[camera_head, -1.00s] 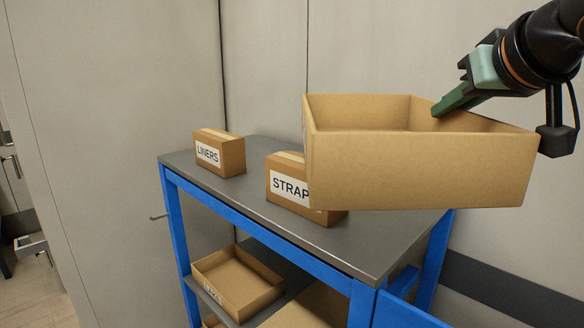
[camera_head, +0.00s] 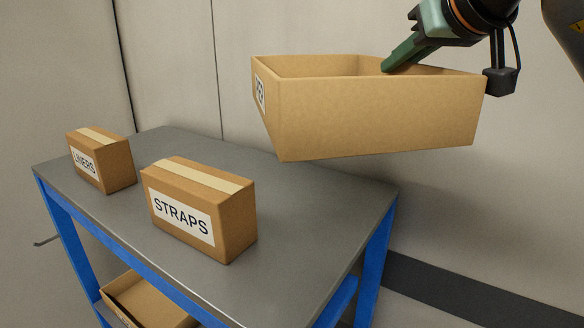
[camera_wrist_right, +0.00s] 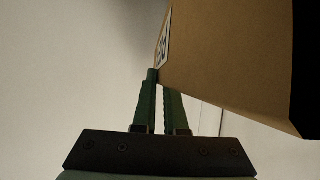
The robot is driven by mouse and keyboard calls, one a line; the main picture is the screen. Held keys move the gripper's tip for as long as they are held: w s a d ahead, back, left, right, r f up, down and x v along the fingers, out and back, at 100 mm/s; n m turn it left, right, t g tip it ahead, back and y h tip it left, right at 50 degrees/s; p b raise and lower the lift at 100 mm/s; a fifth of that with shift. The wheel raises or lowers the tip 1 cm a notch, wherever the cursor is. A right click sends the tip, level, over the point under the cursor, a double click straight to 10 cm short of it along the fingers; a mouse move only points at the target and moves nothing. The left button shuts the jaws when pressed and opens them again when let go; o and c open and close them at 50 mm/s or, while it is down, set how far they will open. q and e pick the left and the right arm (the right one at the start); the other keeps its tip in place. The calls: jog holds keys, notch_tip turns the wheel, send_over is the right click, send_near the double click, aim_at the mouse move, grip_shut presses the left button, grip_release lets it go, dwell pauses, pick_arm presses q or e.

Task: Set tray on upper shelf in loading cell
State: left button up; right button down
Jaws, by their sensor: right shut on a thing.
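A tan cardboard tray (camera_head: 375,115) with a white label on its left end is held in the air above the right part of the grey upper shelf (camera_head: 290,210). My right gripper (camera_head: 392,66) is shut on the tray's far wall. In the right wrist view the green fingers of my right gripper (camera_wrist_right: 160,100) are close together at the tray (camera_wrist_right: 235,60), whose label edge shows. The tray looks roughly level and clear of the shelf. My left gripper is not in view.
A STRAPS box (camera_head: 198,208) and a LINERS box (camera_head: 100,160) stand on the left and front of the upper shelf. The shelf's back right is bare. Another open tray (camera_head: 145,300) sits on the lower shelf. Blue posts (camera_head: 372,255) carry the rack, with walls behind.

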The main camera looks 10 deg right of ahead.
jog(key=shift+f, duration=0.1)
jog(key=shift+f+b, duration=1.1)
jog(key=shift+f, duration=7.75)
jog(key=c, duration=1)
grip_release()
jog(key=shift+o, duration=0.2)
